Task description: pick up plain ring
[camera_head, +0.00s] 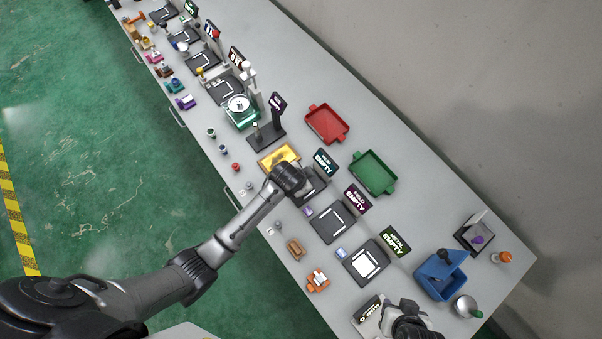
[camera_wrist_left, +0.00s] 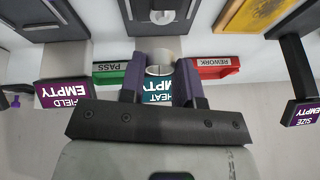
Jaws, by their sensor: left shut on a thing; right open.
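My left gripper (camera_wrist_left: 160,80) is shut on a pale grey plain ring (camera_wrist_left: 160,58), which sits between its two purple fingers in the left wrist view. In the head view my left arm reaches over the bench to the heat station, and its wrist hides the jaws and the ring. My right gripper (camera_head: 410,322) is open at the bottom edge of the head view, partly cut off, with nothing seen in it.
The heat sign (camera_head: 325,162), field sign (camera_head: 357,198) and metal sign (camera_head: 395,242) read EMPTY. A red tray (camera_head: 345,137) and green tray (camera_head: 391,184) lie behind. A blue bin (camera_head: 428,288) stands at right. Small parts line the bench's front edge.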

